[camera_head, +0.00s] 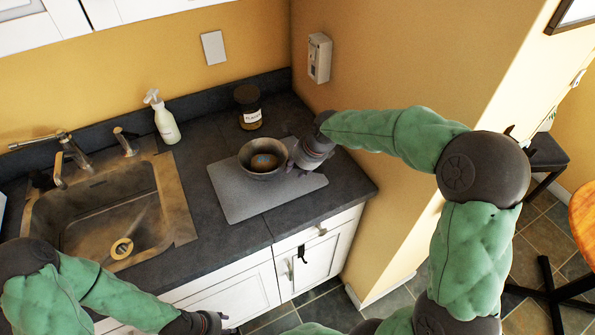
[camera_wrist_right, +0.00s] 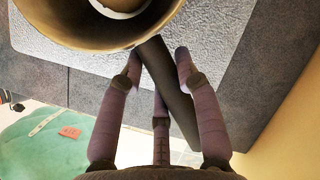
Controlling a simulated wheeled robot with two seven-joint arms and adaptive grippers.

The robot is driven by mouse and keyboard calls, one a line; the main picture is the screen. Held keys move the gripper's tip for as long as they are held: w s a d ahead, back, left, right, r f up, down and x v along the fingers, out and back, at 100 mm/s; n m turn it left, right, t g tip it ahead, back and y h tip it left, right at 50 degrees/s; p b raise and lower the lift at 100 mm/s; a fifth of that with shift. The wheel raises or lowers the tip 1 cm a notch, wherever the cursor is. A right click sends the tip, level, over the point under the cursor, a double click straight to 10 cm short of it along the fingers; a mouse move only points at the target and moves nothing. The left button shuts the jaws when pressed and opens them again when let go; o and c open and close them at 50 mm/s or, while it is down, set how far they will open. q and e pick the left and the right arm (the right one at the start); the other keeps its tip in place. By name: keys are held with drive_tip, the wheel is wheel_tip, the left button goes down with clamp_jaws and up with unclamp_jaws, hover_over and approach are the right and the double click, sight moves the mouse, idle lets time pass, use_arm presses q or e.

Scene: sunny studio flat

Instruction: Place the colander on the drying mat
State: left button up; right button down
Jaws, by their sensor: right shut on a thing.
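The colander (camera_head: 262,160), a round, dark brownish-grey bowl shape, is over the middle of the grey drying mat (camera_head: 240,205) on the counter. Whether it rests on the mat or is slightly above it is hard to tell. In the right wrist view its rim (camera_wrist_right: 100,45) fills the upper left, with a dark handle (camera_wrist_right: 167,85) running between my fingers. The mat (camera_wrist_right: 225,55) lies behind it. My right gripper (camera_head: 297,163) is shut on the handle, at the colander's right side. My left gripper (camera_head: 219,320) is low, in front of the cabinets; its fingers are too small to read.
A sink (camera_head: 105,215) with a tap (camera_head: 75,155) is left of the mat. A soap bottle (camera_head: 163,120) and a dark-lidded jar (camera_head: 248,108) stand behind. The wall is close on the right. Some bare counter (camera_head: 190,150) lies between sink and mat.

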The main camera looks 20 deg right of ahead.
drive_tip(key=shift+f, duration=0.65)
drive_tip(key=c, duration=0.9)
unclamp_jaws()
drive_tip(key=shift+r, duration=0.1)
drive_tip(key=p+v, duration=0.3)
drive_tip(key=v, duration=0.9)
drive_tip(key=shift+a, duration=0.1)
drive_tip(key=shift+s, duration=0.1)
